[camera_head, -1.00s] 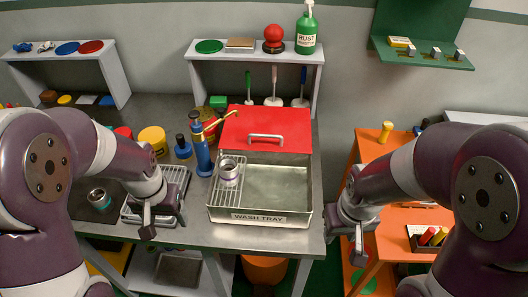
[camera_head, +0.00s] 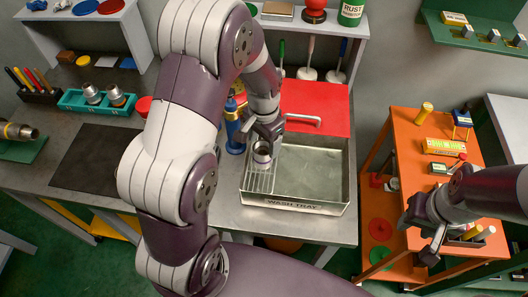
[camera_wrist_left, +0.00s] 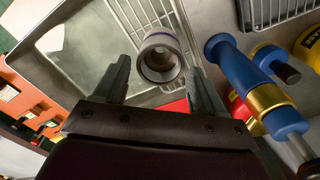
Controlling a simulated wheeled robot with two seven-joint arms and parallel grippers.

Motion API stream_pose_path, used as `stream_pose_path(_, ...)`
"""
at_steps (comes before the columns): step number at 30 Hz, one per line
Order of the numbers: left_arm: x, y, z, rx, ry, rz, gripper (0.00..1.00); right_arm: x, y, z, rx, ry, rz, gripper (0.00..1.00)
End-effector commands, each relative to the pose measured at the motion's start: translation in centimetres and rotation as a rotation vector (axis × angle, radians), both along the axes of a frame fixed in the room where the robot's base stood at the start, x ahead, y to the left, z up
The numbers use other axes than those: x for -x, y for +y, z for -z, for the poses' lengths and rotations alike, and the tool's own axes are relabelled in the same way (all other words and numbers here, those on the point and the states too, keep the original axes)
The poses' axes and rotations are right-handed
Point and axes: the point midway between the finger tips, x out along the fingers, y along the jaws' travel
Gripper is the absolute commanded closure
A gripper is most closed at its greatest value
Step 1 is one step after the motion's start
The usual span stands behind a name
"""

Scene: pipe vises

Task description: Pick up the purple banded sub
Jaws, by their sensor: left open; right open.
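The purple banded sub (camera_head: 262,158) is a short grey metal cylinder standing on the wire rack at the left of the wash tray (camera_head: 300,204). In the left wrist view the sub (camera_wrist_left: 158,60) shows its open end and a thin purple band. My left gripper (camera_head: 262,135) is open just by the sub. In its wrist view the fingers point toward the sub, one on each side, with no clear contact. My right gripper (camera_head: 428,238) is open and empty, in front of the orange shelf unit.
A red lid (camera_head: 318,108) with a handle lies behind the tray. A teal holder (camera_head: 98,102) with metal fittings is at the left. The tray's right part is empty.

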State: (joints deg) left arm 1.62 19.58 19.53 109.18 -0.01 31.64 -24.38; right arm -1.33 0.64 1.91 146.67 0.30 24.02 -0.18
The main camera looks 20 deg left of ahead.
Motion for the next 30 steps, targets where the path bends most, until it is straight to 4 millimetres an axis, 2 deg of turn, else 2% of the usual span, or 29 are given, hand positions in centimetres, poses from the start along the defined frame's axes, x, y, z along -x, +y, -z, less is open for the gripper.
stream_pose_path(3, 0.1, 0.2, 1.9, 0.0, 0.008, -0.001, 0.3, 0.0, 0.0, -1.1, 0.0, 0.0, 0.0, 0.57)
stream_pose_path(7, 0.0, 0.3, 4.2, 0.0, 0.004, -0.001, 0.3, 0.0, 0.0, -1.3, 0.0, -0.001, 0.0, 0.57)
stream_pose_path(15, 0.0, 0.2, 4.8, 0.0, 0.001, -0.001, 0.3, 0.0, 0.0, -1.3, 0.0, 0.0, 0.0, 0.57)
stream_pose_path(17, 0.0, 0.2, 4.8, 0.0, 0.001, -0.001, 0.49, 0.0, 0.0, -1.3, 0.0, 0.0, 0.0, 0.57)
stream_pose_path(18, 0.0, 0.2, 4.8, 0.0, 0.001, -0.001, 0.62, 0.0, 0.0, -1.3, 0.0, 0.0, 0.0, 0.57)
stream_pose_path(21, -0.1, 0.2, 4.8, 0.0, 0.0, -0.001, 0.89, 0.0, 0.0, -1.3, 0.0, 0.0, 0.0, 0.57)
stream_pose_path(30, -0.1, 0.2, 4.4, -0.001, -0.001, -0.001, 0.89, 0.0, 0.0, -1.1, 0.0, 0.0, 0.0, 0.57)
